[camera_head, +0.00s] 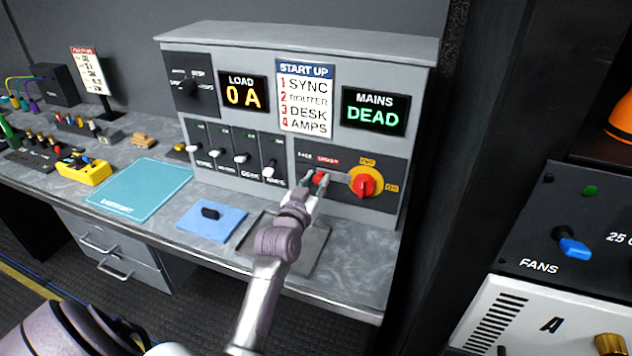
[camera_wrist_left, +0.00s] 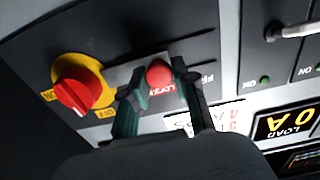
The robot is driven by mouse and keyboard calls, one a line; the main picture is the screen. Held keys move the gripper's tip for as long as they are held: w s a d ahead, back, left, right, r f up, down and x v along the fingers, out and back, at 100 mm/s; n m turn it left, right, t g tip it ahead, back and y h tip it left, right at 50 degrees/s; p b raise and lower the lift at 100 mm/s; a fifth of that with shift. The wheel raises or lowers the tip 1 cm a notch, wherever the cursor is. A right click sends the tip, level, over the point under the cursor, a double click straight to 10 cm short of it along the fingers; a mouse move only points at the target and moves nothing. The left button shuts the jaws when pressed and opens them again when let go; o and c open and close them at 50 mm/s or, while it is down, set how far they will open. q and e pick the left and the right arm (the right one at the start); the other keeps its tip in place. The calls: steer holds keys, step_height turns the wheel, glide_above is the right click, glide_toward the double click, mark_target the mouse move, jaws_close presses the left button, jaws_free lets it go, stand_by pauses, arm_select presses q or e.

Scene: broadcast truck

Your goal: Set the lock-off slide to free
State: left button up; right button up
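The lock-off slide's red knob (camera_head: 319,178) is on the dark lower right panel of the grey console, below the red "LOCKED" label and right of the "FREE" label. A grey slide plate (camera_head: 335,178) runs from it towards the red rotary handle (camera_head: 366,186) on its yellow disc. My left gripper (camera_head: 309,187) is at the slide. In the left wrist view its two fingers (camera_wrist_left: 159,84) are on either side of the red knob (camera_wrist_left: 159,73) and appear closed against it; the exact contact is partly hidden. My right gripper cannot be made out.
The console displays read "0 A" (camera_head: 244,95) and "DEAD" (camera_head: 374,115). A row of toggle switches (camera_head: 241,157) is left of the slide. A blue mat (camera_head: 229,227) with a black piece and a teal mat (camera_head: 145,188) lie on the bench. A rack panel (camera_head: 575,215) stands at right.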

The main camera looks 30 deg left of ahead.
arm_select(q)
jaws_close()
steer(key=a, duration=0.2)
steer(key=s+a, duration=0.1)
steer(key=a, duration=0.1)
steer(key=shift+a+f, duration=0.1)
steer(key=shift+a, duration=0.3)
steer(key=shift+d, duration=0.1)
steer(key=shift+o, duration=1.7)
jaws_free()
steer(key=o, duration=0.3)
steer(key=shift+s+a, duration=0.1)
steer(key=shift+a, duration=0.1)
steer(key=shift+d, duration=0.15)
